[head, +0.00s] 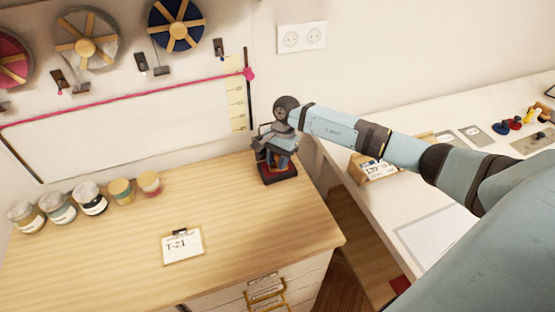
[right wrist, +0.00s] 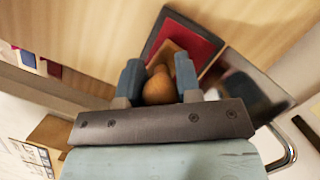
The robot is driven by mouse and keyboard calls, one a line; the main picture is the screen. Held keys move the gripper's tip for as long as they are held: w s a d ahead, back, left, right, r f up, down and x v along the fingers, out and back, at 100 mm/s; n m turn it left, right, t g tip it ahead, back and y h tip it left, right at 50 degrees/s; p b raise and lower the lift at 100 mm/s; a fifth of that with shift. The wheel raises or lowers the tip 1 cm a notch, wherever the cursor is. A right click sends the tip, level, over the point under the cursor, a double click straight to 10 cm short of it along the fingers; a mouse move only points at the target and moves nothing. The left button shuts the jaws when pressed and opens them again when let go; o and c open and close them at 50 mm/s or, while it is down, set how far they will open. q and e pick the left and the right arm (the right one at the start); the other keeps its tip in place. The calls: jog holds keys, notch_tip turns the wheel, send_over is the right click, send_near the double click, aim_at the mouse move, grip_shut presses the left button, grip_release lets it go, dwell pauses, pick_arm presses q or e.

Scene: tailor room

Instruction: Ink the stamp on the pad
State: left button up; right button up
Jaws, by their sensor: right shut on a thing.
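The ink pad, a red surface in a dark square frame (right wrist: 194,42), lies near the right back corner of the wooden worktop. It also shows in the head view (head: 279,179), partly covered by my gripper. My right gripper (right wrist: 159,82) points down over the pad, and it shows in the head view too (head: 274,147). It is shut on the stamp (right wrist: 159,90), whose round wooden knob sits between the two fingers. A wooden base shows beyond the knob, over the red surface. I cannot tell whether it touches the pad. My left gripper is not in view.
A card marked T-21 (head: 183,246) lies near the worktop's front. Several jars (head: 90,200) stand at the left. Spools hang on the wall. A white table (head: 440,230) with small items is to the right, past a gap. The worktop's middle is clear.

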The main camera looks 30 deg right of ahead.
jog(key=shift+r+p, duration=0.45)
jog(key=shift+r, duration=0.2)
jog(key=shift+r+p, duration=0.75)
jog(key=shift+r, duration=1.85)
jog(key=shift+r, duration=0.1)
jog(key=s+a+r+n+g+h+p, duration=0.2)
jog(key=s+a+r+n+h+p, duration=0.1)
jog(key=s+a+r+n, duration=0.7)
jog(key=s+a+n, duration=0.1)
jog(key=a+n, duration=0.1)
jog(key=n, duration=0.1)
jog(key=shift+r+p, duration=0.25)
jog(key=shift+p, duration=0.05)
jog(key=shift+w, duration=0.1)
